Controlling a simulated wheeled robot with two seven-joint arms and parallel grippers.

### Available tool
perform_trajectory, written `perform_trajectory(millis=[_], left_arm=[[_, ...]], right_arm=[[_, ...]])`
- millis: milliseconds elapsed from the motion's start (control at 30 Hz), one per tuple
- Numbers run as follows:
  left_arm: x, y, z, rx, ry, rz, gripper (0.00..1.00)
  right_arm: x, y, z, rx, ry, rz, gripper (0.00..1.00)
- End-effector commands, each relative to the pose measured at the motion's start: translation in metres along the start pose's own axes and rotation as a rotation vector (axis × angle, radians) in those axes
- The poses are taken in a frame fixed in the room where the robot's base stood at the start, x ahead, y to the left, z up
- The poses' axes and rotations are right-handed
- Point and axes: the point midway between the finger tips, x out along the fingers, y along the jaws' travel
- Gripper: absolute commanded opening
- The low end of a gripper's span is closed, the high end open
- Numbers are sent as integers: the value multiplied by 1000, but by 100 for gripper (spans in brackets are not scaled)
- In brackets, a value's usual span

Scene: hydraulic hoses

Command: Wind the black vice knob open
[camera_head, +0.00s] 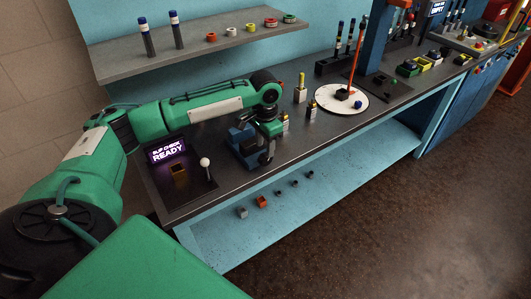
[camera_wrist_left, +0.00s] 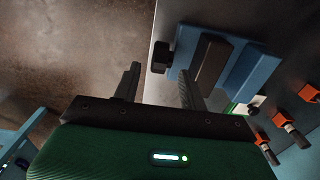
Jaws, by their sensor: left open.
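The blue vice (camera_head: 240,138) stands on the dark bench top, partly hidden behind my left gripper (camera_head: 265,158). In the left wrist view the vice (camera_wrist_left: 240,72) shows blue jaws with a dark bar between them. Its black knob (camera_wrist_left: 160,56) sticks out from its left side, over the bench edge. My left gripper (camera_wrist_left: 160,72) is open, and its two fingers point towards the knob. The knob lies about in line with the gap, just past the fingertips; I cannot tell any contact. The knob is hidden in the head view. My right gripper is not in view.
A white round plate (camera_head: 330,103) lies to the right. An upper shelf (camera_head: 190,55) overhangs the bench; a lower blue shelf (camera_head: 330,178) holds small fittings.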

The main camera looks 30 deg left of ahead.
Motion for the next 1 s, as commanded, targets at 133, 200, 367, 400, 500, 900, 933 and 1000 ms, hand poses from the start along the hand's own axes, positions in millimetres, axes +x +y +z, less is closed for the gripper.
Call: perform_trajectory(millis=[133, 200, 367, 400, 500, 900, 933, 1000], left_arm=[[25, 1, 0, 1, -1, 1, 43], [34, 0, 0, 0, -1, 0, 43], [46, 0, 0, 1, 0, 1, 43], [48, 0, 0, 1, 1, 0, 43], [49, 0, 0, 1, 1, 0, 43], [49, 0, 0, 1, 2, 0, 0], [48, 0, 0, 1, 2, 0, 0], [48, 0, 0, 1, 3, 0, 0]], right_arm=[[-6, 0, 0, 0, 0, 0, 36], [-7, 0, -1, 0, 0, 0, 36], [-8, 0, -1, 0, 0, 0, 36], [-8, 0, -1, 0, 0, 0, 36], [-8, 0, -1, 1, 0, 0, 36], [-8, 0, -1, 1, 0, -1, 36], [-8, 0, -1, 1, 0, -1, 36], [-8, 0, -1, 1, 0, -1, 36]])
